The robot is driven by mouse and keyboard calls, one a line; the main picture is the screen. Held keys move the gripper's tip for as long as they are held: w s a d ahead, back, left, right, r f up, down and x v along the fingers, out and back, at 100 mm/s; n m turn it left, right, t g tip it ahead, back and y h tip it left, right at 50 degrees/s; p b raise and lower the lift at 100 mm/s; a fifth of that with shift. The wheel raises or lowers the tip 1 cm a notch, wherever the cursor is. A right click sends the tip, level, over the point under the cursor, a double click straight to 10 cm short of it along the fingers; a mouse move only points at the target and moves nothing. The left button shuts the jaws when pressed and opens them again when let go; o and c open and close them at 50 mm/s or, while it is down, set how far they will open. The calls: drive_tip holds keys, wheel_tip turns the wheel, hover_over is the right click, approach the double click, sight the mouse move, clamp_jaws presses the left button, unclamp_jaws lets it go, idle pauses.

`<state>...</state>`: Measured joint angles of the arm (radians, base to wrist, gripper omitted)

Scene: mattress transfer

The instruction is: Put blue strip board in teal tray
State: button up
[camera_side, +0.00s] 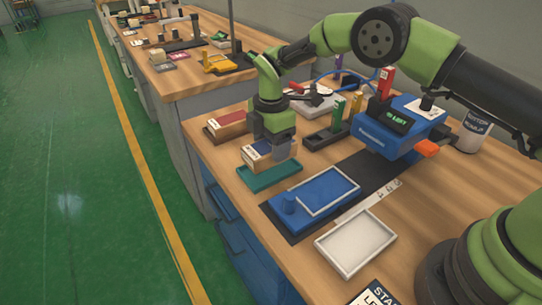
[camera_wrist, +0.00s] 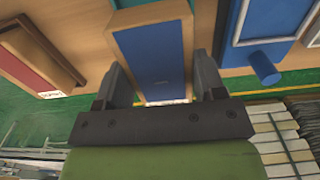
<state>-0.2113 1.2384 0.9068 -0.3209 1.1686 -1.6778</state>
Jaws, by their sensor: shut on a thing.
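The blue strip board (camera_wrist: 152,55) shows in the wrist view as a flat blue face with pale wood at its far end, between the two fingers of my gripper (camera_wrist: 160,82). In the side view my gripper (camera_side: 282,150) points down and is shut on the blue strip board (camera_side: 257,152), whose white label faces the front. The fingers partly hide the board. The teal tray (camera_side: 253,184) lies just in front of the board and looks empty. I cannot tell whether the board is clear of the bench.
A red block with a label (camera_side: 228,120) stands behind the board. A blue tray (camera_side: 330,190) and a white tray (camera_side: 355,245) lie to the right. A dark rack with green and yellow pieces (camera_side: 325,137) and a blue machine (camera_side: 385,135) stand farther right.

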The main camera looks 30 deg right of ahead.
drive_tip(key=shift+f, duration=1.75)
drive_tip(key=o, duration=1.1)
drive_tip(key=shift+f, duration=0.15)
drive_tip(key=shift+c, duration=0.2)
